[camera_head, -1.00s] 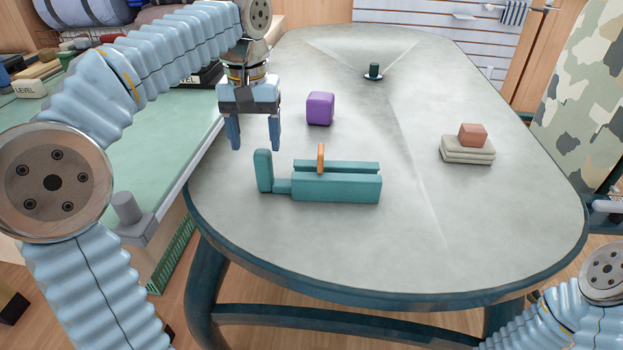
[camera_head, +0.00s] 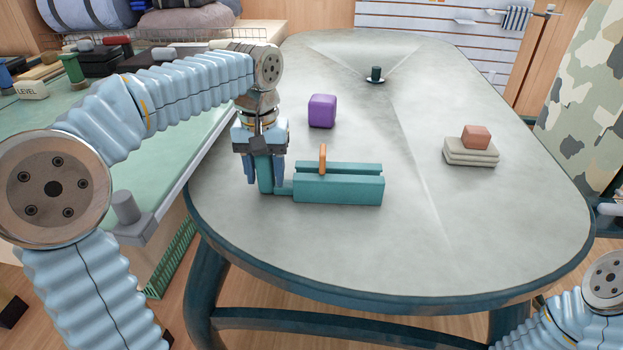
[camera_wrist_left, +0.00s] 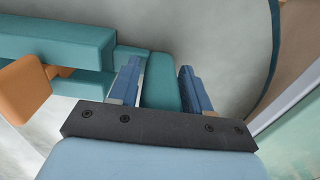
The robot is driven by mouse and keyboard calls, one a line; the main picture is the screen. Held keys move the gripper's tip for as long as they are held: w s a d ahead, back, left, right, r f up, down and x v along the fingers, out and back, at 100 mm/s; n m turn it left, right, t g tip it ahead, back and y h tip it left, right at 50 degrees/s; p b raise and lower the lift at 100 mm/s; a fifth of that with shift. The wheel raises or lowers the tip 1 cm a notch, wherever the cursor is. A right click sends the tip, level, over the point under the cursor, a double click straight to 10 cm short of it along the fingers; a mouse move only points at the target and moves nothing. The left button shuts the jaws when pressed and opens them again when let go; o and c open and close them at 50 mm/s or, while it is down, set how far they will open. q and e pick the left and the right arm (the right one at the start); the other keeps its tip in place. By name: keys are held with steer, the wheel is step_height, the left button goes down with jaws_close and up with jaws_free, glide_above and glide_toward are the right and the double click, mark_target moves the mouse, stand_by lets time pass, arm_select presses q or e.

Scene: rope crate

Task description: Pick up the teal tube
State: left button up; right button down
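A teal upright piece (camera_head: 266,176) with a rounded top stands at the left end of a low teal block structure (camera_head: 338,190). It looks joined to it by a low teal foot. My left gripper (camera_head: 265,183) points down around this upright piece, one finger on each side. In the left wrist view the upright piece (camera_wrist_left: 161,85) lies between the two fingers (camera_wrist_left: 160,78), with a thin pale strip beside the left finger. The fingers look open around it. A small dark teal cylinder (camera_head: 375,73) stands on a dark disc at the back of the table. My right gripper is out of view.
An orange piece (camera_head: 322,160) stands up from the teal structure. A purple cube (camera_head: 322,111) sits behind it. A reddish block (camera_head: 476,137) rests on pale stacked slabs (camera_head: 470,153) at the right. The grey table (camera_head: 400,250) is clear in front.

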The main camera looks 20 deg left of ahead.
arm_select(q)
jaws_close()
steer(key=shift+r, duration=0.1)
